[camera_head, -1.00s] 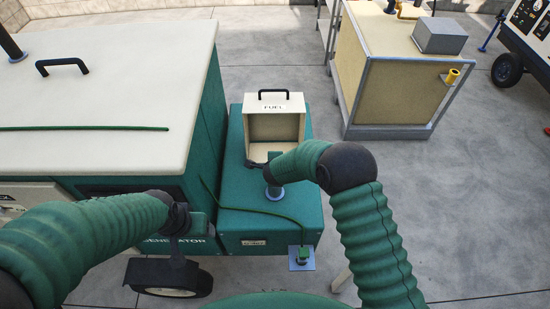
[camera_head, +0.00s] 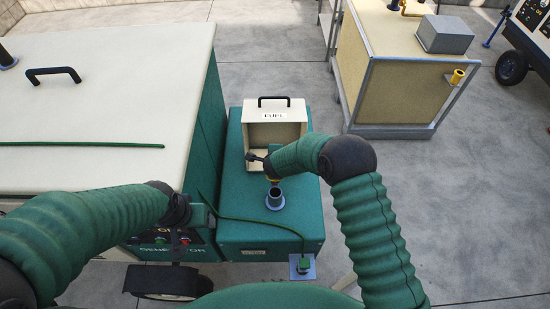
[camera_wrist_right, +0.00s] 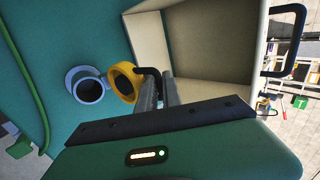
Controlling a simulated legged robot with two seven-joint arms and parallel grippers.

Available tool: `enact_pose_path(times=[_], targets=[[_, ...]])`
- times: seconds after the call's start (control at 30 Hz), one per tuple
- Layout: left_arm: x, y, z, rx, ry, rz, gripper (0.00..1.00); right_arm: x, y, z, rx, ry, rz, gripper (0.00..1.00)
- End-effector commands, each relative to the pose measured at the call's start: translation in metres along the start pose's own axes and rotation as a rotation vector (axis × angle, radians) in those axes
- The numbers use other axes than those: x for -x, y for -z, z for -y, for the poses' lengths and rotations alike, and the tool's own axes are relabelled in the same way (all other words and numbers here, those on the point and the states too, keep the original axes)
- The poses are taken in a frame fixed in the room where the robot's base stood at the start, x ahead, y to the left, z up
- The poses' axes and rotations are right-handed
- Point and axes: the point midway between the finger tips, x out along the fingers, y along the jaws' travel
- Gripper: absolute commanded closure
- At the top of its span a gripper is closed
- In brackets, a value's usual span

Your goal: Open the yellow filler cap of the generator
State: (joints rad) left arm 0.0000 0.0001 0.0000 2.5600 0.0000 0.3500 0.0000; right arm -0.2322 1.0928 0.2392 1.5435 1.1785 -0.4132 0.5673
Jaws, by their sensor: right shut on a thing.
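The yellow filler cap (camera_wrist_right: 113,83) is off the filler neck and tilted, its dark inside showing in the right wrist view. My right gripper (camera_wrist_right: 157,90) is shut on its black handle; in the head view its own hand mostly hides the cap. The grey-blue filler neck (camera_head: 275,201) stands open on the green generator tank (camera_head: 237,205), with a dark hole on top; it also shows in the right wrist view (camera_wrist_right: 87,89), beside the cap. My left gripper (camera_head: 178,240) hangs at the generator's front; its fingers are too unclear to read.
An open cream FUEL box (camera_head: 276,112) with a black handle stands just behind the neck. A green cable (camera_head: 265,223) crosses the tank top to a small green clamp (camera_head: 303,265). The cream generator hood (camera_head: 100,100) fills the left.

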Motion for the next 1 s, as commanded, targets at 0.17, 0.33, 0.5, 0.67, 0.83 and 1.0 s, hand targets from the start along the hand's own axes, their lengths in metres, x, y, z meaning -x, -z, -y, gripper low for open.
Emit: enact_pose_path(times=[0.17, 0.33, 0.5, 0.67, 0.83, 1.0], targets=[[-0.0009, -0.0002, 0.0000, 0.000, 0.000, 0.000, 0.33, -0.0023, 0.0001, -0.0078, 0.004, -0.013, 0.001, 1.00], [-0.0009, -0.0002, 0.0000, 0.000, 0.000, 0.000, 0.33, -0.0024, 0.0001, -0.0084, 0.004, -0.014, 0.001, 1.00], [-0.0009, -0.0002, 0.0000, 0.000, 0.000, 0.000, 0.33, -0.0027, 0.0001, -0.0089, 0.004, -0.015, 0.001, 1.00], [-0.0009, -0.0002, 0.0000, 0.000, 0.000, 0.000, 0.33, -0.0026, 0.0001, -0.0084, 0.003, -0.014, 0.001, 0.71], [-0.0008, -0.0002, 0.0000, 0.000, 0.000, 0.000, 0.33, -0.0023, 0.0001, -0.0081, 0.002, -0.013, 0.001, 0.70], [-0.0023, -0.0005, 0.0000, 0.000, 0.000, 0.000, 0.33, 0.0027, -0.0003, -0.0076, 0.002, -0.013, 0.002, 0.70]])
